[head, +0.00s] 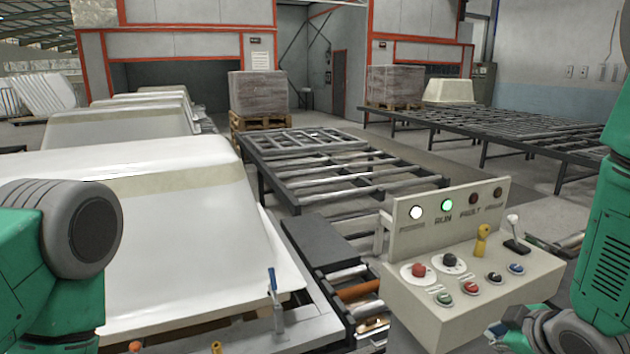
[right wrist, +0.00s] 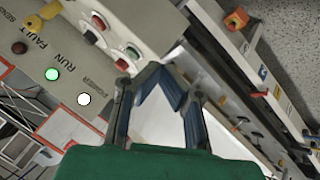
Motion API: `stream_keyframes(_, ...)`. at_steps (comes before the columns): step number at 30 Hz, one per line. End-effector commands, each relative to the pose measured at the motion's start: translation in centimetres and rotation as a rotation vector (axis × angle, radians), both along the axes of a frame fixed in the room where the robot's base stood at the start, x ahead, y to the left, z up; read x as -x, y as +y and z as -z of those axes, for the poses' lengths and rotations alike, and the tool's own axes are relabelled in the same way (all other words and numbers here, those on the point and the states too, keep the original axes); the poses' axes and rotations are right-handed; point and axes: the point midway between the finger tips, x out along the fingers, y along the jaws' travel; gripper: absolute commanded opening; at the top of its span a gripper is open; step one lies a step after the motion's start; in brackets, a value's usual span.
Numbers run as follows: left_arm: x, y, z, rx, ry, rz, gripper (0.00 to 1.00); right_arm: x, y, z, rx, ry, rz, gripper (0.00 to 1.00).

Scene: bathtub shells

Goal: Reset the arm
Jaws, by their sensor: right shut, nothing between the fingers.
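My right arm (head: 605,230) is green and comes down the right edge of the head view, beside the control box. In the right wrist view, the two fingers of my right gripper (right wrist: 156,74) meet at their tips, shut with nothing between them. The beige control box (head: 455,300) is near the tips in that view; I cannot tell whether they touch it. My left arm (head: 50,270) shows at the left edge of the head view, with a dark round joint; its gripper is out of view.
The control box has a lit green RUN lamp (head: 447,205), a lit white lamp (head: 416,212), a yellow knob (head: 482,240), a lever (head: 515,235) and several buttons. A white tub shell (head: 150,250) fills the left. A roller table (head: 340,170) stands behind.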

Motion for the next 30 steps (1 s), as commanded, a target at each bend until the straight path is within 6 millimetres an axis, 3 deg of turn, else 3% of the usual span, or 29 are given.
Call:
stream_keyframes(8,-0.1,0.0,1.5,0.0,-0.002,0.0,0.51,3.6,0.6,6.5,-0.075,0.117,0.096,0.0)
stream_keyframes(14,0.0,0.0,2.9,0.0,-0.001,0.0,0.51,8.3,1.4,12.9,-0.145,0.247,0.215,0.0)
stream_keyframes(17,-0.1,0.0,3.9,0.0,-0.001,0.0,0.51,11.9,2.0,17.2,-0.184,0.342,0.305,0.0)
stream_keyframes(22,-0.1,0.0,6.1,0.0,-0.001,0.0,0.51,20.5,3.2,24.6,-0.241,0.535,0.514,0.0)
stream_keyframes(27,-0.1,0.0,7.2,0.0,-0.001,0.0,0.51,26.6,3.9,28.0,-0.257,0.655,0.663,0.0)
stream_keyframes(30,-0.1,0.0,7.3,0.0,-0.001,0.0,0.51,28.1,4.0,28.6,-0.258,0.683,0.703,0.0)
